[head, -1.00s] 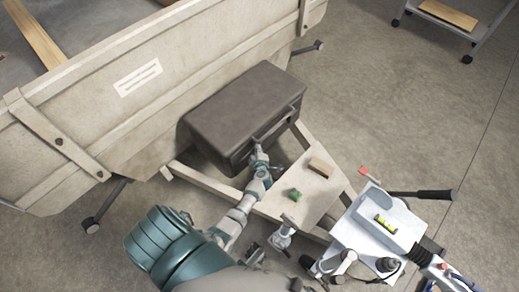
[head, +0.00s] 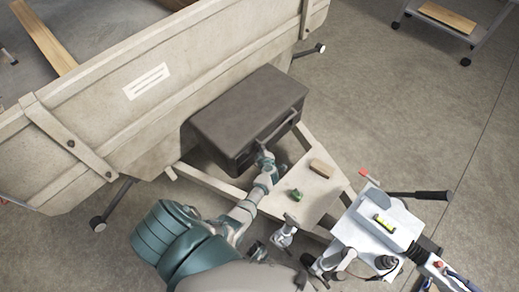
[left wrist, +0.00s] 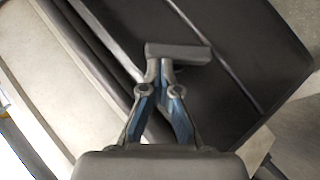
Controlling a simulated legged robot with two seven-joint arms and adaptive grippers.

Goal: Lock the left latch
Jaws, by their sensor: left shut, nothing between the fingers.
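A dark grey-brown toolbox (head: 248,105) sits on the trailer's front frame against its wall, with a handle (head: 277,124) along its front. Its dark surface also fills much of the left wrist view (left wrist: 240,45). My left gripper (head: 264,158) is at the front face of the box, left of the handle. In the left wrist view the left gripper (left wrist: 165,66) is shut, with its fingertips at a small grey bar (left wrist: 182,52), likely the left latch. I cannot tell whether they touch it. The latch is not clear in the head view.
The trailer wall (head: 200,60) stands behind the box. Open floor lies right.

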